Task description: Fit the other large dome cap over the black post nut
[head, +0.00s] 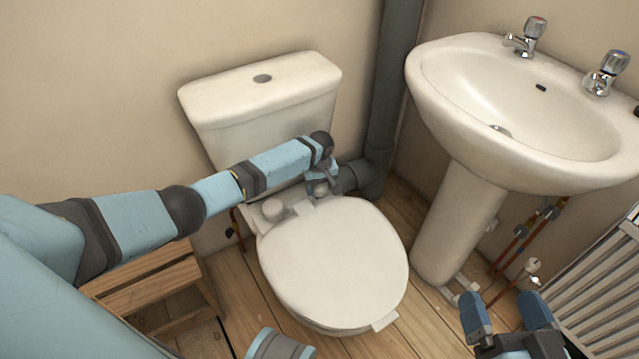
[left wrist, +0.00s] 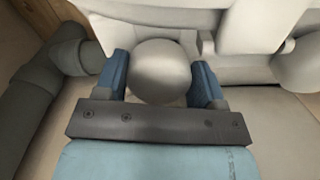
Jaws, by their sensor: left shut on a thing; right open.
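My left gripper (head: 321,188) is at the back of the toilet seat, on the right-hand hinge side. In the left wrist view its two blue fingers (left wrist: 160,82) are shut on a pale, smooth large dome cap (left wrist: 160,70). In the head view the gripper mostly covers this cap. Another large dome cap (head: 272,209) sits at the left-hand hinge; it seems to show at the right edge of the left wrist view (left wrist: 298,66). The black post nut is not visible, and I cannot tell whether the held cap touches it. My right gripper (head: 505,303) is open and empty at the lower right.
The closed toilet lid (head: 335,265) lies in front of the left gripper, with the cistern (head: 262,100) behind. A grey waste pipe (head: 375,170) runs close on the right. The basin pedestal (head: 455,220) and a white radiator (head: 605,290) stand near the right gripper. A wooden stool (head: 150,280) is below my left arm.

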